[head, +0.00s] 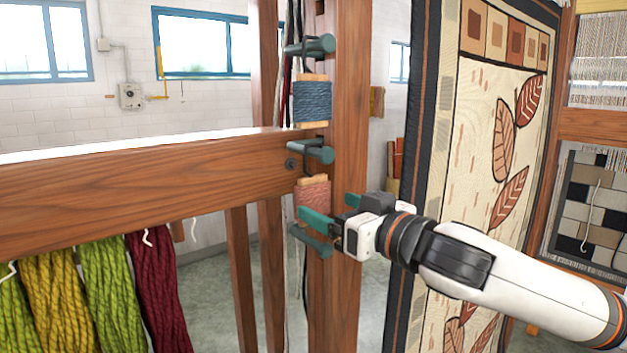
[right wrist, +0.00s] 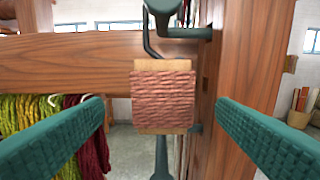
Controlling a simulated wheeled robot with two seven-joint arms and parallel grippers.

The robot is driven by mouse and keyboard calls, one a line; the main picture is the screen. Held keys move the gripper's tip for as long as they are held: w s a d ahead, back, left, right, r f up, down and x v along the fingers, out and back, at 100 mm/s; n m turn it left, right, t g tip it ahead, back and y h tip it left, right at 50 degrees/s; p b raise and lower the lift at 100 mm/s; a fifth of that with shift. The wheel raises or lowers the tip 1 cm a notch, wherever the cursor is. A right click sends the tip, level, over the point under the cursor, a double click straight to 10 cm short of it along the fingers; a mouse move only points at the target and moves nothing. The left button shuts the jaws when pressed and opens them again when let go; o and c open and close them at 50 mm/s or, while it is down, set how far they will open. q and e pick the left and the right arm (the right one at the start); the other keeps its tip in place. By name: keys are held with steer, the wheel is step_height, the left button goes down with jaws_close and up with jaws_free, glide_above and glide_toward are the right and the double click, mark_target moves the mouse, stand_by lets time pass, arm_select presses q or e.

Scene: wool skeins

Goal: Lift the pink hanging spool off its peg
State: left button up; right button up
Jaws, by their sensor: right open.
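The pink spool (head: 313,193), wound with pink yarn between wooden ends, hangs below a dark green peg (head: 311,151) on the wooden post. In the right wrist view the pink spool (right wrist: 162,98) is upright in the middle, under the peg (right wrist: 178,18) and its dark hook. My right gripper (head: 333,208) has green fingers and is at the spool's lower part in the head view. In the right wrist view its fingers (right wrist: 160,135) are wide apart, one on each side of the spool, with nothing between them touching it. My left gripper is not in view.
A blue spool (head: 312,101) hangs above from another peg (head: 309,46). A further peg (head: 311,241) is just below the pink spool. A wooden crossbeam (head: 150,185) runs left, with green, yellow and dark red skeins (head: 90,295) under it. A patterned rug (head: 490,150) hangs at right.

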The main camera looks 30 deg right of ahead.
mark_target(317, 199)
steer(key=shift+w+f, duration=0.15)
steer(key=shift+w, duration=1)
steer(key=shift+w+a, duration=0.15)
steer(key=shift+w, duration=0.5)
steer(key=w, duration=0.2)
steer(key=w+p, duration=0.1)
steer(key=shift+w+r, duration=0.2)
steer(key=shift+w, duration=0.65)
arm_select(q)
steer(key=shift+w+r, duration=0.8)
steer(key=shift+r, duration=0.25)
arm_select(e)
steer(key=shift+c, duration=0.3)
steer(key=c, duration=1)
